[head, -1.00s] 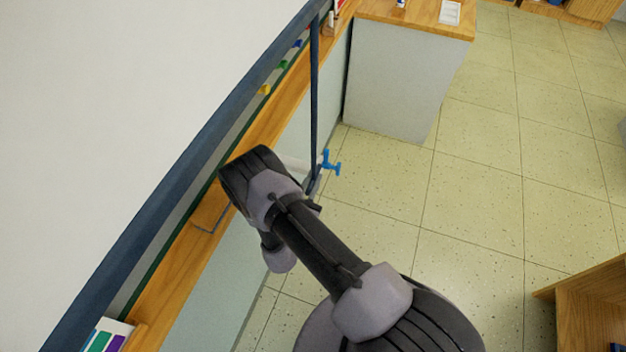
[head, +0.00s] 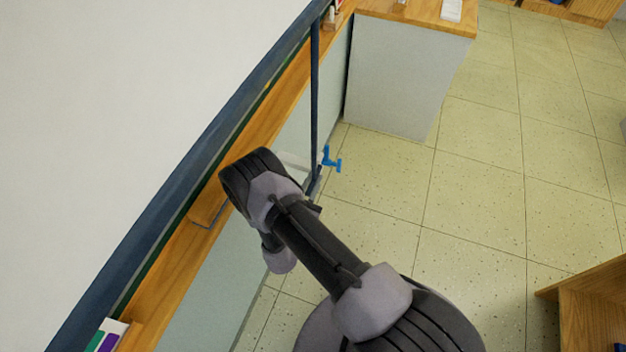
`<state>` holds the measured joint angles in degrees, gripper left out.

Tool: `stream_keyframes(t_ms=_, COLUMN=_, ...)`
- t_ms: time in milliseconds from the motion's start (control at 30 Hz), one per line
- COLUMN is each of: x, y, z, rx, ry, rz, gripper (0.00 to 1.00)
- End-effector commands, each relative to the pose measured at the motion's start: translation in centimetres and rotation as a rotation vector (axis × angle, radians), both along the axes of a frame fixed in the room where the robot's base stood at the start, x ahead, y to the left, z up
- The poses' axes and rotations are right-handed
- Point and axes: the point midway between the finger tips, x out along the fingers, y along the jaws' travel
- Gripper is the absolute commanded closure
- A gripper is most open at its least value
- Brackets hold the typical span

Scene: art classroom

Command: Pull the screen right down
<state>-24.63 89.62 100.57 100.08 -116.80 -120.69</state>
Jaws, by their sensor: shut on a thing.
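The white screen (head: 120,100) fills the left of the head view, with a dark blue bar (head: 190,168) along its lower edge. A dark blue pull strap (head: 315,90) hangs from the bar's far end. My gripper (head: 316,181) is at the strap's lower end, shut on it, and partly hidden behind my arm. A small bright blue piece (head: 331,160) shows right beside the strap's end; I cannot tell whether it belongs to the strap or to my gripper.
A wooden ledge (head: 165,285) runs along the wall below the screen bar, with coloured items (head: 104,338) at its near end. A grey cabinet with a wooden top (head: 425,12) stands at the back. A wooden shelf unit (head: 590,300) is at lower right. The tiled floor (head: 480,190) between is clear.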

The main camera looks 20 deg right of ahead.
Motion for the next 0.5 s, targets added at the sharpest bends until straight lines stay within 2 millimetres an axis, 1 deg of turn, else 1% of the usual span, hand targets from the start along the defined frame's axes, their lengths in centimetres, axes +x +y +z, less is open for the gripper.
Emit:
stream_keyframes(t_ms=33, x=-0.3, y=-0.3, z=-2.3, rx=0.0, ry=0.007, rz=-0.007, gripper=1.0)
stream_keyframes(t_ms=200, x=-0.3, y=-0.3, z=-6.7, rx=0.001, ry=0.006, rz=-0.008, gripper=1.0)
stream_keyframes(t_ms=233, x=-0.3, y=-0.3, z=-7.2, rx=0.0, ry=0.007, rz=-0.008, gripper=1.0)
stream_keyframes(t_ms=333, x=-0.3, y=-0.3, z=-7.9, rx=0.001, ry=0.006, rz=-0.008, gripper=1.0)
stream_keyframes(t_ms=500, x=-0.3, y=-0.3, z=-7.6, rx=0.001, ry=0.007, rz=-0.009, gripper=1.0)
